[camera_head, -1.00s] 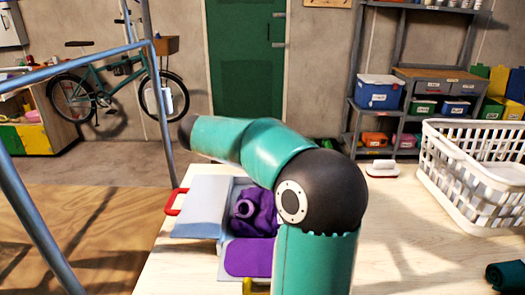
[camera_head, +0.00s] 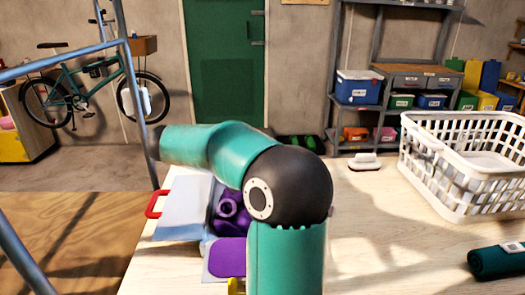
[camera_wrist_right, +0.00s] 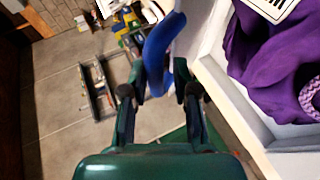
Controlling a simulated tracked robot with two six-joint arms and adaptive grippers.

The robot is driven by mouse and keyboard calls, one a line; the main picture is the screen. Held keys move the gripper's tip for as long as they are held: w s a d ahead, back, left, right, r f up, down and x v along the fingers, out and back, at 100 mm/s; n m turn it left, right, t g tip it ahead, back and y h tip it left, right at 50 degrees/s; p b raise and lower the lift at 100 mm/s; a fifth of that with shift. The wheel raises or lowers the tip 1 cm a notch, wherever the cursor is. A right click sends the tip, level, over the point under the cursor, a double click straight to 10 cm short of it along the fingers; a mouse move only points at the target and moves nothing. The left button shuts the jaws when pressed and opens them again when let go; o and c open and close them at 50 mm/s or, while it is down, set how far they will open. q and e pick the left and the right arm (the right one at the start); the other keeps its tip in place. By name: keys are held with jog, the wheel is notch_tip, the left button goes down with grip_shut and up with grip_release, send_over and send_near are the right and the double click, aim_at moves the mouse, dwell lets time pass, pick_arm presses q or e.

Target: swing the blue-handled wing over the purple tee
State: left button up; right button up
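The purple tee (camera_head: 232,208) lies bunched on a pale folding board (camera_head: 185,208), partly hidden by my arm in the head view. It also shows, creased, at the right of the right wrist view (camera_wrist_right: 270,60). The left wing has a red handle (camera_head: 155,203). The blue handle (camera_wrist_right: 158,45) shows only in the right wrist view, beside the board's pale edge. My right gripper (camera_wrist_right: 157,92) has its fingers apart, with the blue handle at and between the fingertips. Whether it touches a finger is unclear. My left gripper is in neither view.
A flat purple piece (camera_head: 228,257) lies at the board's near end, above a partly hidden yellow handle (camera_head: 236,287). A white basket (camera_head: 462,165) and a rolled dark green cloth (camera_head: 497,261) are on the right of the table (camera_head: 385,240). A white brush-like item (camera_head: 365,161) lies behind.

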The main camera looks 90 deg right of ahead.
jog(key=shift+r, duration=0.1)
jog(key=v, duration=0.7)
jog(key=shift+w+a, duration=0.15)
jog(key=shift+w, duration=0.05)
dwell(0.3)
